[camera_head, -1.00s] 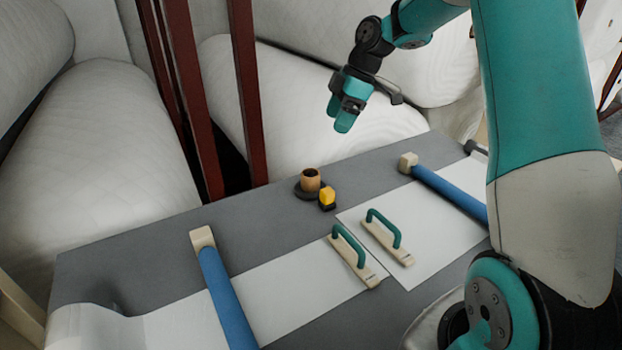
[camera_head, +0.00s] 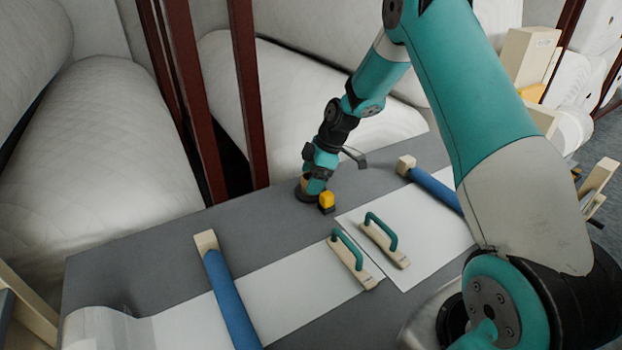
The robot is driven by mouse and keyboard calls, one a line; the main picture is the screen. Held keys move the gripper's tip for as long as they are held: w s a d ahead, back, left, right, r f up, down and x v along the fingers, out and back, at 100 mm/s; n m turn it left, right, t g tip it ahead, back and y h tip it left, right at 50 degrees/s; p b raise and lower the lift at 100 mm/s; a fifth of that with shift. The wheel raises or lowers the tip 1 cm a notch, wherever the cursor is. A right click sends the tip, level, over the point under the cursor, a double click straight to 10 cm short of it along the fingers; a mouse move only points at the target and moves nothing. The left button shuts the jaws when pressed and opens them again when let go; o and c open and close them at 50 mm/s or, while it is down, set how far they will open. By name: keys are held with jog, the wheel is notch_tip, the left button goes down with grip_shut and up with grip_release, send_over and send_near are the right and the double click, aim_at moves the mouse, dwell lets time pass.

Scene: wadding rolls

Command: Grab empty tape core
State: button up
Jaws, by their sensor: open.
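The empty tape core is a small brown tube (camera_head: 304,183) standing on a dark round base (camera_head: 305,196) near the back edge of the grey table. My gripper (camera_head: 316,184) is open and points down at the core, covering most of it from this view. Only the core's left side shows. I cannot tell whether the fingers are around the core or just in front of it. A small yellow and black item (camera_head: 327,201) stands right beside the base.
The grey table (camera_head: 150,250) carries two teal-handled blocks (camera_head: 350,262) (camera_head: 385,242) on white sheets, and two blue bars (camera_head: 230,300) (camera_head: 437,190) with cream ends. Dark red posts (camera_head: 249,95) and large white rolls (camera_head: 120,150) stand behind. The back left of the table is clear.

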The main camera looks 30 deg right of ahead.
jog(key=shift+w+a+f, duration=0.1)
jog(key=shift+a+f, duration=0.05)
jog(key=shift+f, duration=0.45)
jog(key=c, duration=1)
jog(key=shift+r, duration=0.15)
